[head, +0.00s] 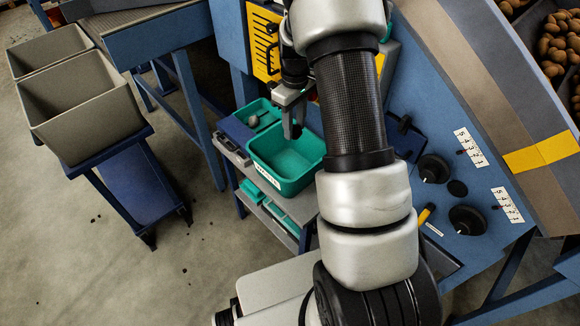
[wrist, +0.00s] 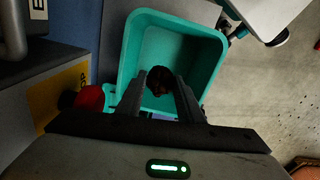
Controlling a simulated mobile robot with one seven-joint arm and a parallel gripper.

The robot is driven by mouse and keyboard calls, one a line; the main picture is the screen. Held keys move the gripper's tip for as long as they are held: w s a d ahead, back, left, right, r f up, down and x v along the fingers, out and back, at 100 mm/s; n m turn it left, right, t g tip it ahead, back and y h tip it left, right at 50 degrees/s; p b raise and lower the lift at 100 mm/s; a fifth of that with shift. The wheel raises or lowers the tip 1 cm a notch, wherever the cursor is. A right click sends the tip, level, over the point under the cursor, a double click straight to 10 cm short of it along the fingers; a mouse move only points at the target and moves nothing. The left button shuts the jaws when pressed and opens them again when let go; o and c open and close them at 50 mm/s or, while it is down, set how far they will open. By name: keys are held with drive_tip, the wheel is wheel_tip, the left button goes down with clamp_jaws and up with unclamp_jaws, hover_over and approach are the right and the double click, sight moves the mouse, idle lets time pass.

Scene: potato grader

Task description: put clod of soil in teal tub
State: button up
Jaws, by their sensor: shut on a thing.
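The teal tub (head: 285,165) stands on a grey shelf beside the blue machine, with a white label on its front. In the wrist view the tub (wrist: 211,52) lies open below my gripper (wrist: 160,88). My gripper is shut on a dark brown clod of soil (wrist: 160,80), held between the fingertips above the inside of the tub.
A smaller teal tray (head: 259,115) with a roundish grey item is behind the tub. A red knob (wrist: 90,99) is left of my gripper in the wrist view. Grey bins (head: 80,110) stand at the left. The machine's dial panel (head: 465,190) is at the right.

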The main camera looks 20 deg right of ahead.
drive_tip(key=o, duration=1.1)
wheel_tip(320, 180, up, 17)
drive_tip(key=p, duration=0.2)
drive_tip(key=shift+r+p, duration=0.2)
drive_tip(key=shift+p, duration=0.2)
